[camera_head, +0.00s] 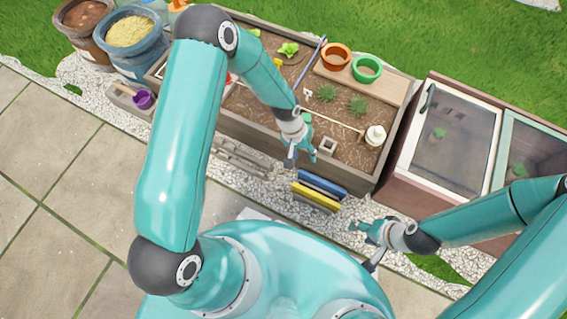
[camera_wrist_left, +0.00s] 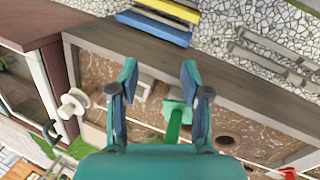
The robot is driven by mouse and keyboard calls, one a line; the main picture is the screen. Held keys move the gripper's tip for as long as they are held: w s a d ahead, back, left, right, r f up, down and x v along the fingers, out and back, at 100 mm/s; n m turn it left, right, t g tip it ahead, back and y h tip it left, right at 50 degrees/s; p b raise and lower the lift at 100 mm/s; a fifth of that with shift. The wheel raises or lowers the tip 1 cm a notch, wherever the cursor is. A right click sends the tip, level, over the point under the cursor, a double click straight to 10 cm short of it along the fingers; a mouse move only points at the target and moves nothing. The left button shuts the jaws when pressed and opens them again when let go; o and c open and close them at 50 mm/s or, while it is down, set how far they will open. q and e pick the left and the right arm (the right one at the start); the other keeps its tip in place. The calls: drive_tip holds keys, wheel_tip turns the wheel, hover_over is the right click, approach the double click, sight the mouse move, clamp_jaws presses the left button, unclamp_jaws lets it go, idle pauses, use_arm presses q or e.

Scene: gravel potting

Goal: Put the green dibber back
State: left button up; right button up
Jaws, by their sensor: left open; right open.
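The green dibber (camera_wrist_left: 176,116) shows in the left wrist view between and just beyond my left gripper's fingers, over the soil of the wooden planter. A small green part of it (camera_head: 306,117) shows beside my left wrist in the head view; the rest is hidden there. I cannot tell whether it is stuck in the soil. My left gripper (camera_head: 301,158) is open above the planter's front edge, and its spread fingers (camera_wrist_left: 158,82) hold nothing. My right gripper (camera_head: 362,232) is open and empty over the gravel at the right.
A dark hole (camera_wrist_left: 225,140) is in the soil. Blue and yellow boards (camera_head: 318,195) stand in front. A cold frame (camera_head: 455,140) is right.

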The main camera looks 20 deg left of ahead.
use_arm(q)
drive_tip(key=s, duration=1.4)
drive_tip(key=shift+s+a+t+h, duration=0.15)
drive_tip(key=shift+s+t+h, duration=0.05)
drive_tip(key=shift+t+h, duration=0.2)
wheel_tip(320, 180, up, 32)
drive_tip(key=p, duration=3.2)
